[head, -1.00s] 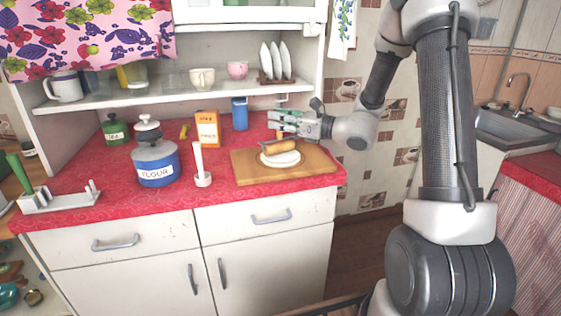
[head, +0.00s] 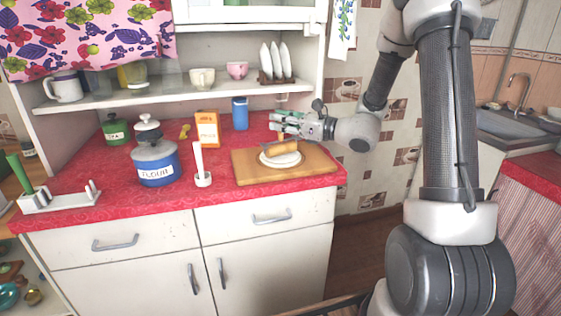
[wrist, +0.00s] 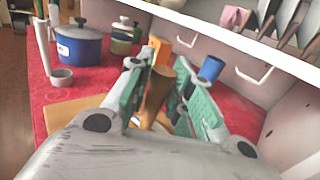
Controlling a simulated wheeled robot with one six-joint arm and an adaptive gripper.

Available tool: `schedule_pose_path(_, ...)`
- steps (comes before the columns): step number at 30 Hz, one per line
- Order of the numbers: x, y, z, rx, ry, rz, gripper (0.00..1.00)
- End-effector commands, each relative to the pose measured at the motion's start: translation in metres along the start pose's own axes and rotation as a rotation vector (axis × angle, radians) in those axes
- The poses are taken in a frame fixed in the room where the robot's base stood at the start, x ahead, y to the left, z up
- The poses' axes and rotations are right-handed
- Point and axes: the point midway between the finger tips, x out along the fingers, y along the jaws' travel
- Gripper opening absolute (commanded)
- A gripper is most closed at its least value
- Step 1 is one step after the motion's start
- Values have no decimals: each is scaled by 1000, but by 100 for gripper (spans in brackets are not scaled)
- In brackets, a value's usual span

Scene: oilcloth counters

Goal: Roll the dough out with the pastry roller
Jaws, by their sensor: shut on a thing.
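The pastry roller (head: 282,147) is wooden and lies across the pale round dough (head: 279,160) on the wooden board (head: 310,165). The dough looks like a flat disc. My gripper (head: 284,122) is over the back of the board. In the wrist view my gripper (wrist: 155,100) has its green-padded fingers closed around a wooden handle of the roller (wrist: 156,92). The dough is hidden from the wrist view by my gripper. Whether the roller presses on the dough or hovers just above it, I cannot tell.
A white upright holder (head: 201,168), a blue flour pot (head: 156,165) and an orange box (head: 207,130) stand left of the board. A blue canister (head: 240,114) stands behind it. The shelf (head: 180,95) hangs above. The red counter (head: 110,200) is clear in front.

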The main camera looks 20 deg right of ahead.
Motion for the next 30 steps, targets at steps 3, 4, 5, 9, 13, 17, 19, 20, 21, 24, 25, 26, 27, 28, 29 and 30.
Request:
schedule_pose_path(3,6,-5,-1,0,4,0,0)
schedule_pose_path(4,9,-6,-1,0,4,0,0)
schedule_pose_path(5,12,-8,-1,0,4,0,0)
schedule_pose_path(9,28,-19,0,0,4,0,0)
schedule_pose_path(13,36,-24,2,0,3,-1,0)
schedule_pose_path(17,34,-24,2,1,3,-2,0)
schedule_pose_path(19,28,-19,1,2,4,-2,0)
schedule_pose_path(20,24,-17,0,2,4,-2,0)
schedule_pose_path(21,20,-14,0,3,3,-2,0)
schedule_pose_path(24,10,-7,0,1,3,-2,0)
schedule_pose_path(25,8,-5,-1,1,3,-2,0)
schedule_pose_path(26,6,-4,-1,1,3,-2,0)
schedule_pose_path(27,4,-3,-1,1,3,-1,0)
schedule_pose_path(28,4,-2,-1,2,3,-1,0)
schedule_pose_path(29,3,-2,-1,2,3,-1,0)
schedule_pose_path(30,2,-1,-2,2,3,-1,0)
